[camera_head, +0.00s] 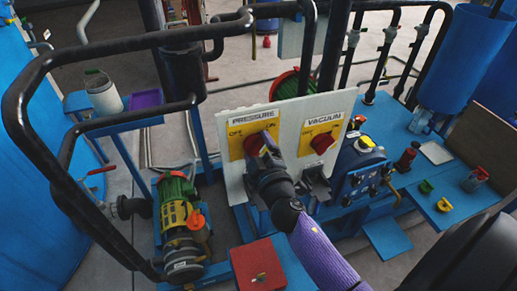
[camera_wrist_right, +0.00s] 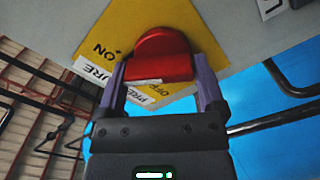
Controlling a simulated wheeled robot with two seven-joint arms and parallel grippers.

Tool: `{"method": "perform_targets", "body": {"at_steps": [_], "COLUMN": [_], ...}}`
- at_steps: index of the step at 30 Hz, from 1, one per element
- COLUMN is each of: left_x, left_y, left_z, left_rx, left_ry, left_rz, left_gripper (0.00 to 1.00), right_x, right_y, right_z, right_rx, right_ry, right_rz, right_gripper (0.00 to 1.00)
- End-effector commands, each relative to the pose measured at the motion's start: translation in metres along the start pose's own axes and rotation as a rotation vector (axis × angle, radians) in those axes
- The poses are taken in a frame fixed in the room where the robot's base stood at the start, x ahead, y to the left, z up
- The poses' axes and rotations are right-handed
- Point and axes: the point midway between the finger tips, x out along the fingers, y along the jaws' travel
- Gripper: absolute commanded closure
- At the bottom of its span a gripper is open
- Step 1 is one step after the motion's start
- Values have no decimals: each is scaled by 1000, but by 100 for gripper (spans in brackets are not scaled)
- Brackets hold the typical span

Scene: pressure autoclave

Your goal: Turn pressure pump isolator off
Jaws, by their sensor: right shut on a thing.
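The pressure isolator is a red knob (camera_head: 254,144) on a yellow plate (camera_head: 237,128) marked OFF and ON, under a PRESSURE label on a white upright panel. My right gripper (camera_head: 266,153) reaches up to it from below and partly covers it. In the right wrist view the red knob (camera_wrist_right: 160,55) sits between the two purple fingers of my right gripper (camera_wrist_right: 161,82), which is shut on it. Which mark the knob points to is not clear. My left gripper is not in view.
A similar red VACUUM knob (camera_head: 322,143) on a yellow plate stands close to the right of my gripper. Black pipe rails (camera_head: 110,45) cross the left side. A green and yellow pump (camera_head: 177,205) and a red box (camera_head: 257,265) stand lower down.

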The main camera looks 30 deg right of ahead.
Motion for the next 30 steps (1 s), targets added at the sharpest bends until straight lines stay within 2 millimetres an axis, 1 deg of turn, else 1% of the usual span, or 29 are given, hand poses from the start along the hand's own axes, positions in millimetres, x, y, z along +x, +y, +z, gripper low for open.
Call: {"method": "perform_targets", "body": {"at_steps": [30], "left_x": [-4], "left_y": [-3], "left_z": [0], "left_rx": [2], "left_ry": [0], "left_rz": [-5], "left_gripper": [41], "right_x": [1], "right_y": [-2], "right_z": [-4], "right_rx": [-959], "right_ry": [1], "right_rz": [7], "right_gripper": [71]}}
